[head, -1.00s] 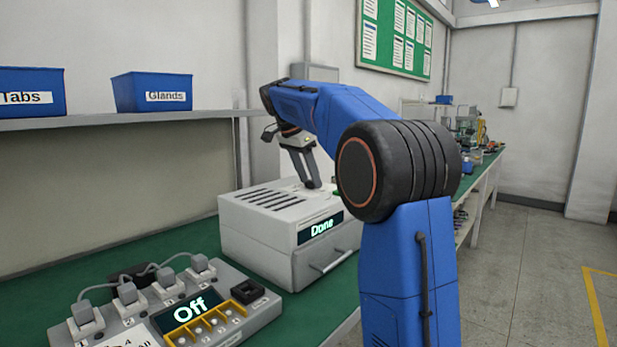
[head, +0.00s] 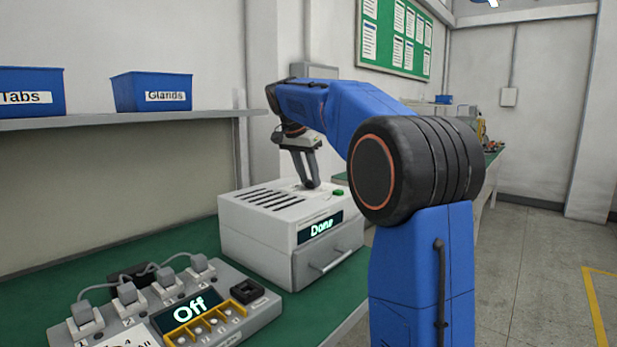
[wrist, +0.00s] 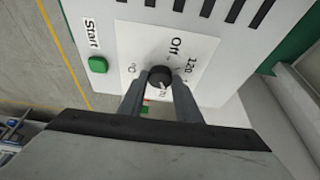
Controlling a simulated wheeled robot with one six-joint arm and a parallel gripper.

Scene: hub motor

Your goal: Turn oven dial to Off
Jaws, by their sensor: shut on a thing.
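The oven (head: 262,245) is a pale box with top slots and a front display reading "Done". Its black dial (wrist: 159,76) is on top, with printed labels around it. "Off" stands above the dial in the wrist view and "120" to its right; other labels are partly hidden. A pale mark on the dial's lower side seems to face away from "Off", but it is small. My gripper (wrist: 160,85) is shut on the dial, one finger on each side.
A green Start button (wrist: 97,65) is beside the dial. Blue bins (head: 152,92) stand on the shelf above.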

